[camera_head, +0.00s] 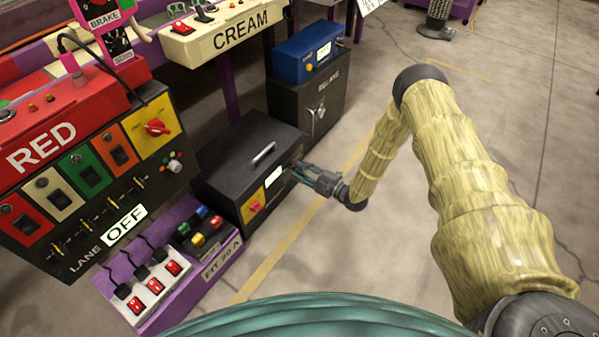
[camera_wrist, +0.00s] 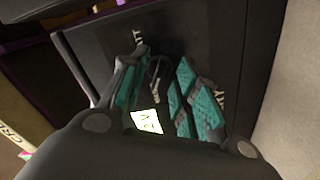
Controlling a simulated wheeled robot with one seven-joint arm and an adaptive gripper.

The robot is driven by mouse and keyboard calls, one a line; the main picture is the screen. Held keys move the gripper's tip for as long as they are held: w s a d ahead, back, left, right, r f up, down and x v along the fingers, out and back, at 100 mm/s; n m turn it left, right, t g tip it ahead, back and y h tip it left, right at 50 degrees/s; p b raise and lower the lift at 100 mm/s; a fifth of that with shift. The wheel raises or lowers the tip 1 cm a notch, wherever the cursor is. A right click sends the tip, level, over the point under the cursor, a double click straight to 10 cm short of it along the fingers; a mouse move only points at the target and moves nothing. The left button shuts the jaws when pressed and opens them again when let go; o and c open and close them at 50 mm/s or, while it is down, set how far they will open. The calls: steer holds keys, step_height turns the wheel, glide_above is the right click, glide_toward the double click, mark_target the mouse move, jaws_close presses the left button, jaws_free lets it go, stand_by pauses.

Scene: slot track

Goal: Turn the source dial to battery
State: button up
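A low black box (camera_head: 240,150) stands on the floor, with a yellow panel (camera_head: 273,178) on its front and a red knob (camera_head: 254,207) low on it. My gripper (camera_head: 299,172) is at the right part of the box's front. In the wrist view, my gripper (camera_wrist: 161,68) has its teal-padded fingers spread apart in front of a dark panel. A thin grey part (camera_wrist: 155,72), perhaps the dial's pointer, shows between them; touching or apart, I cannot tell. Cut-off white lettering and a lit display (camera_wrist: 147,121) show nearby. The dial's setting is not readable.
A black cabinet (camera_head: 328,98) with a blue box (camera_head: 308,50) on top stands behind the black box. The RED panel (camera_head: 68,118) with switches and a purple switch stand (camera_head: 180,312) are at left. Floor to the right is clear.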

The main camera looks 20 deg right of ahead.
steer(key=shift+w+a, duration=0.45)
steer(key=shift+w, duration=0.1)
steer(key=shift+c, duration=0.2)
steer(key=c, duration=0.6)
